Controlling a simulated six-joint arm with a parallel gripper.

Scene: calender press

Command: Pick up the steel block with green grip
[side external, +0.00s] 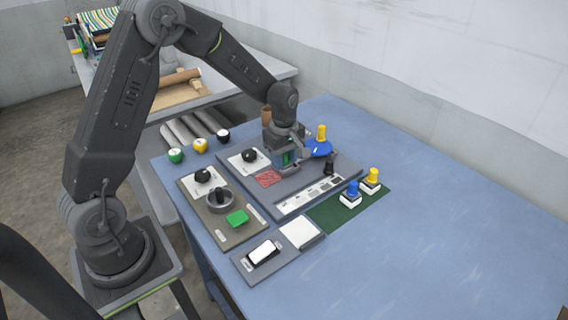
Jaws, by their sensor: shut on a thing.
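My gripper (287,166) points down over the dark grey panel (233,176) on the blue table. It is shut on the steel block with green grip (285,158); only a small green part shows between the fingers, and the block's steel body is mostly hidden. I cannot tell whether the block touches the panel.
Blocks with blue (351,191) and yellow (373,177) grips stand on a green mat (325,217). A blue disc (320,149) with a yellow knob and a black knob (329,163) are close to my gripper. The table's right side is clear.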

